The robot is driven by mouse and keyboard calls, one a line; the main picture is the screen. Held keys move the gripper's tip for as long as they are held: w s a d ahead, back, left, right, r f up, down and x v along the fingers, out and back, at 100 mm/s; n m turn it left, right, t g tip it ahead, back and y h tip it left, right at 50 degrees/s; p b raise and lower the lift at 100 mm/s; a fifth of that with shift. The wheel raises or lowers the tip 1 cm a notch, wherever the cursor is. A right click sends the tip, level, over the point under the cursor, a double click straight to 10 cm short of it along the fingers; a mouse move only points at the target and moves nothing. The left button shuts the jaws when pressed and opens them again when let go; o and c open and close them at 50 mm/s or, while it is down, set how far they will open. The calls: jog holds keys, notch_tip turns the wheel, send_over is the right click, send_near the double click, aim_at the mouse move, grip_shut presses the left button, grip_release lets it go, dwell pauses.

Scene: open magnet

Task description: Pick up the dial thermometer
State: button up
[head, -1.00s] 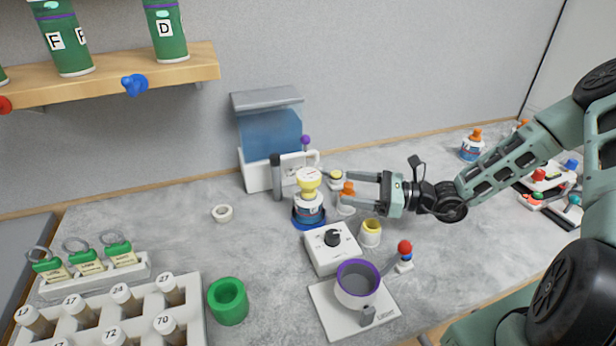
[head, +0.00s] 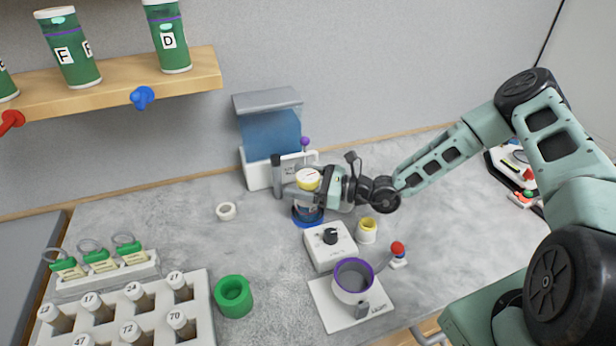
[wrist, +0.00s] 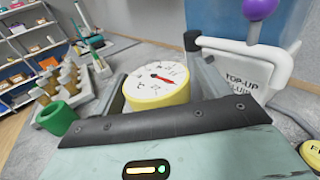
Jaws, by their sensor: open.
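The dial thermometer (head: 307,179) has a yellow body and a white round face with a red needle. My gripper (head: 306,181) is open, with one finger on each side of the thermometer. I cannot tell whether either finger touches it. The gripper body hides part of the bottle.
A blue-tanked dispenser (head: 270,135) stands close behind the thermometer. A green ring (head: 233,297) and a vial rack (head: 190,300) are at left.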

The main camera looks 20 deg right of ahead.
jog(key=c, duration=1.2)
jog(key=shift+c, duration=0.2)
